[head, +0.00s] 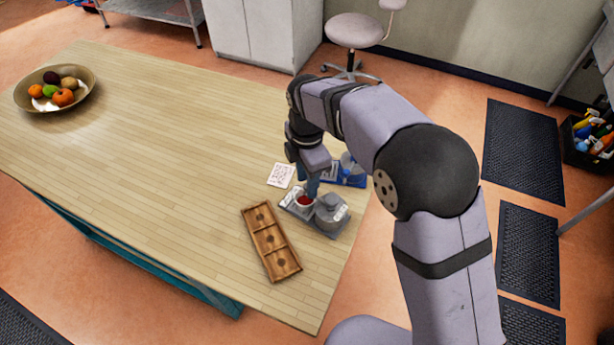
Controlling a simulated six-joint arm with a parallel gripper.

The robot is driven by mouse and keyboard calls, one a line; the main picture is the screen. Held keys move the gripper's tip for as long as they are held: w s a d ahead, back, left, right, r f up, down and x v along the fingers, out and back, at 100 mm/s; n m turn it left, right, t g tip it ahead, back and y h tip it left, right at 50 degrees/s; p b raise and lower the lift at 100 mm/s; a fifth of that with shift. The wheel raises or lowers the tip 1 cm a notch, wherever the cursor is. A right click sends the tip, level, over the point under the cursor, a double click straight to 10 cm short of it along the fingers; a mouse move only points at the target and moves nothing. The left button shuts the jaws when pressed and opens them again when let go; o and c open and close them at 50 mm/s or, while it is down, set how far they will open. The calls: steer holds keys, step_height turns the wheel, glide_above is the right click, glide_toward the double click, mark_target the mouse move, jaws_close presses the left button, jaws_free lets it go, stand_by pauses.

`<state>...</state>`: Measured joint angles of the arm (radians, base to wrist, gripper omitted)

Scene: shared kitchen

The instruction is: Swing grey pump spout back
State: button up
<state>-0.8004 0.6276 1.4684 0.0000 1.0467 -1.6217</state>
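The grey pump (331,212) is a round grey container near the right edge of the wooden table. It stands on a grey tray (330,235) with a small white cup (305,204) with red inside to its left. My gripper (312,190) points down just above the cup, to the upper left of the pump. The fingers are small and partly hidden, so I cannot tell whether they are open or touching anything. I cannot make out the grey spout and its direction; the gripper covers part of that area.
A blue tray with a second rounded container (350,170) stands behind the gripper. A white printed card (281,175) lies to the left. A wooden compartment tray (270,243) lies in front. A fruit bowl (55,88) stands far left. The table's middle (160,135) is clear.

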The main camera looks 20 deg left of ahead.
steer(key=shift+c, duration=0.4)
jaws_close()
steer(key=shift+s, duration=0.15)
steer(key=s+n, duration=0.1)
steer(key=n, duration=0.1)
steer(key=s+n, duration=0.1)
steer(key=shift+n, duration=0.4)
steer(key=s+d+n, duration=0.3)
steer(key=s+n, duration=0.2)
steer(key=n, duration=0.6)
steer(key=shift+d, duration=0.35)
steer(key=shift+s, duration=0.15)
